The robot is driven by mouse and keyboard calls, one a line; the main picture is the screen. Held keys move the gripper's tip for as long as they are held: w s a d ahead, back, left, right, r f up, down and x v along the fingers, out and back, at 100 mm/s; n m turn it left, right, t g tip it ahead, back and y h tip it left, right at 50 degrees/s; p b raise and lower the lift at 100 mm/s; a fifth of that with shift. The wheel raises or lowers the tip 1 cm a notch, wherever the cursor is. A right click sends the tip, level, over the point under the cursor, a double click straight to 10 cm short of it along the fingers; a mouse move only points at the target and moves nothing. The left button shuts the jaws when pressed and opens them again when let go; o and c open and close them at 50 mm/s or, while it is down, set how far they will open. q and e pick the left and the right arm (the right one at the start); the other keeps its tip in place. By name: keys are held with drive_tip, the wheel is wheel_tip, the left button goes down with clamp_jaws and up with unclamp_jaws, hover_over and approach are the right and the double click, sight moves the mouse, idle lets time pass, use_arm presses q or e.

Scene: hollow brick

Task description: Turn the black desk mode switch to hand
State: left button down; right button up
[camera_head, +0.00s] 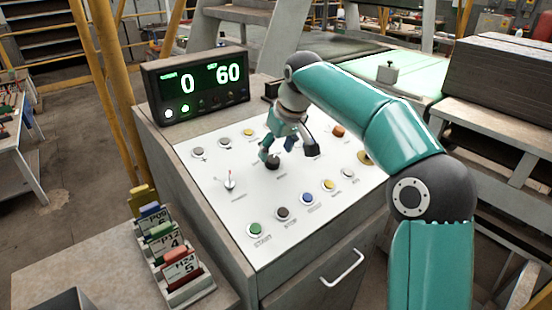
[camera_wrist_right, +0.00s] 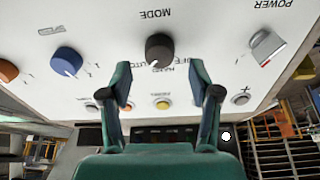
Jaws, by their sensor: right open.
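The black mode switch (camera_wrist_right: 159,48) is a round knob on the white desk panel, under an upside-down MODE label in the right wrist view. A small pale mark shows at its lower edge; the position labels there are partly legible, and I cannot tell which one it points to. In the head view the knob (camera_head: 272,163) is just below my right gripper (camera_head: 280,148). My right gripper (camera_wrist_right: 161,92) is open, its fingers apart on either side of the knob's line, with nothing between them. I cannot tell whether a fingertip touches the knob. My left gripper is not in view.
The panel carries a blue knob (camera_wrist_right: 67,61), a grey POWER switch (camera_wrist_right: 267,47), a small lever (camera_head: 229,182) and several push buttons. A display box (camera_head: 197,84) reading 0 and 60 stands behind. A tag rack (camera_head: 187,293) stands at the left front.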

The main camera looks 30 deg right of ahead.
sight(273, 159)
drive_tip(key=shift+x, duration=1.85)
